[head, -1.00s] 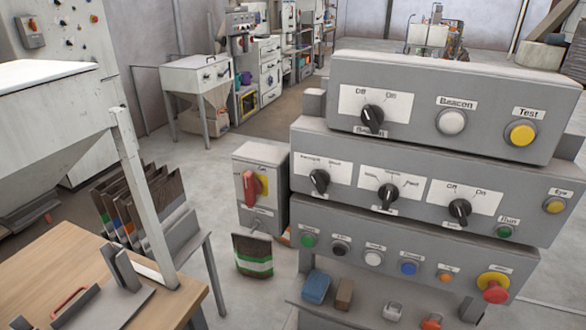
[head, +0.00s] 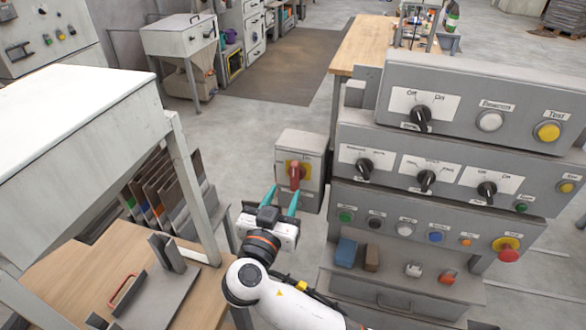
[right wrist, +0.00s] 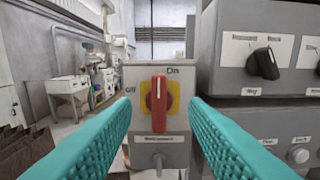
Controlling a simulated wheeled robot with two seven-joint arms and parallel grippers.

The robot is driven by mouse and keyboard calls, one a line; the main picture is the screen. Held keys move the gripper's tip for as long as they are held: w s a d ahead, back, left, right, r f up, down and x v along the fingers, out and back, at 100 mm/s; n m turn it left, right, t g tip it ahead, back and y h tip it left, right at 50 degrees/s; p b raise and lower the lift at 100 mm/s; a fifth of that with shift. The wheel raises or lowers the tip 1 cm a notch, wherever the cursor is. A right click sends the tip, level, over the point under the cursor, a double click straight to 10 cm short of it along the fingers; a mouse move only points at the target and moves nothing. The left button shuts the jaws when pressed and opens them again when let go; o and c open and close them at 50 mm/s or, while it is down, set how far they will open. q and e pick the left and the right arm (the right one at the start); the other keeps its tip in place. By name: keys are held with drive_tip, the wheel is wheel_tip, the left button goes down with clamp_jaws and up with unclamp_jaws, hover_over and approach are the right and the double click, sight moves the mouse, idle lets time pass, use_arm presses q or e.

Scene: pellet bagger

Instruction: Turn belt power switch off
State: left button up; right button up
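A red rotary handle (head: 295,176) on a yellow plate sits on the front of a grey switch box (head: 312,149). In the right wrist view the red handle (right wrist: 159,104) stands upright, pointing at "On" above; "Off" is marked to its left. The label below it is too blurred to read surely. My right gripper (head: 285,190) is open and empty, its teal fingers pointing at the handle. In the wrist view the fingers lie left and right of the handle, with gaps on both sides. My left gripper is not in view.
A stepped grey control panel (head: 440,150) with black selectors and coloured buttons stands close on the right. A wooden bench (head: 75,280) with a metal fixture is at the lower left, beside a rack of dark bags (head: 160,190). Open floor lies behind the switch box.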

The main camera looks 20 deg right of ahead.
sight(294, 174)
drive_tip(key=p+x, duration=0.2)
drive_tip(key=x, duration=0.4)
drive_tip(key=shift+w+r, duration=0.1)
drive_tip(key=shift+r, duration=0.05)
drive_tip(key=shift+w+d, duration=0.4)
drive_tip(key=shift+w, duration=0.15)
drive_tip(key=shift+f, duration=0.2)
drive_tip(key=shift+c, duration=0.6)
clamp_jaws()
drive_tip(key=shift+s, duration=0.1)
